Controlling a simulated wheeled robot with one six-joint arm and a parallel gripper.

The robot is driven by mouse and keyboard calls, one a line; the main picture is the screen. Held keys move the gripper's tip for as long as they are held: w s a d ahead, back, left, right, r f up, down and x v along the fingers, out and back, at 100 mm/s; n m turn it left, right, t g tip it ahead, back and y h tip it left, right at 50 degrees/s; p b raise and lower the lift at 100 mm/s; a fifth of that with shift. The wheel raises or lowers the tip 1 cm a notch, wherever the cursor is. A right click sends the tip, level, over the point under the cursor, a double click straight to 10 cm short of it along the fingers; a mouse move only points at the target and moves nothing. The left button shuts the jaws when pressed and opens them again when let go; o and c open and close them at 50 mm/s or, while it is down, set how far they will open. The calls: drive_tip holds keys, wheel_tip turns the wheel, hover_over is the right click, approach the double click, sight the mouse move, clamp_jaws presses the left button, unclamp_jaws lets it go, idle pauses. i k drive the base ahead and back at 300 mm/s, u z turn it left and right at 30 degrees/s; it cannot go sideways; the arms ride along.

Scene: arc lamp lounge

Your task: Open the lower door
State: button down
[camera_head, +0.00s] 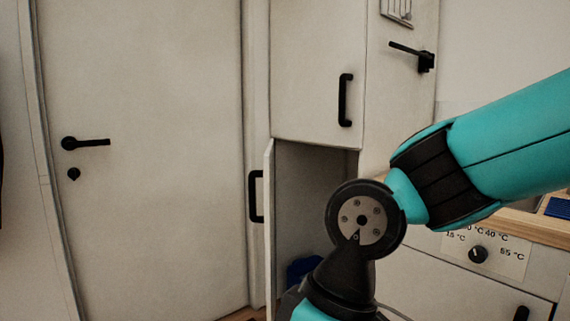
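The lower door (269,230) of the pale cabinet stands swung out to the left and is seen almost edge-on. Its black bar handle (256,196) shows on its left side. The dark inside of the lower compartment (310,190) is exposed. A blue item (303,269) is low in the opening, partly hidden by my arm. The upper door (312,70) is shut and has a black vertical handle (345,100). My teal and black arm crosses in front of the cabinet's right part. My gripper is not in view, so its state and any contact are hidden.
A large room door (150,150) with a black lever handle (85,143) is shut at left. Another black lever (413,55) is at upper right. At right are a wooden worktop (525,226) and a panel with a temperature dial (478,254).

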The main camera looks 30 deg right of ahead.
sight(267, 173)
drive_tip(key=z, duration=0.9)
drive_tip(key=i, duration=1)
drive_tip(key=u, duration=0.65)
